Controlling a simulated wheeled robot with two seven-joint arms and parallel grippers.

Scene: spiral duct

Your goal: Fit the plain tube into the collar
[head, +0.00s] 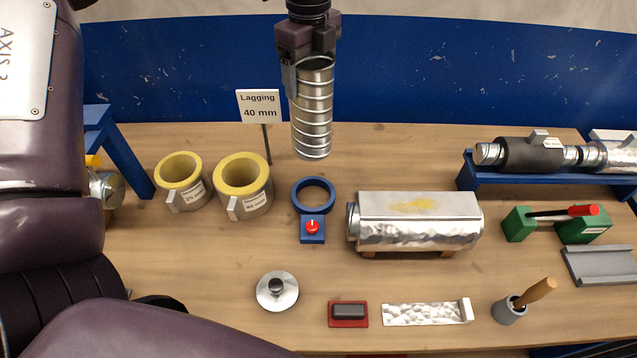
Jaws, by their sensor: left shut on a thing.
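The plain tube (312,115) is a silver spiral duct with ribs, and it hangs nearly upright with its upper end in my left gripper (308,62). The gripper is shut on the tube's upper rim, one finger showing on its left side. The tube's lower end appears just behind the blue ring collar (299,199) in the picture and apart from it. The collar sits on the table with a small blue block and red knob (312,227) at its front. The ring's opening looks empty. My right gripper is not in view.
Two yellow-lined lagging sleeves (242,205) and a "Lagging 40 mm" sign (258,106) stand left of the collar. A foil-covered box duct (420,207) lies close on its right. A round metal lid (277,291) and a red pad (348,322) lie in front.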

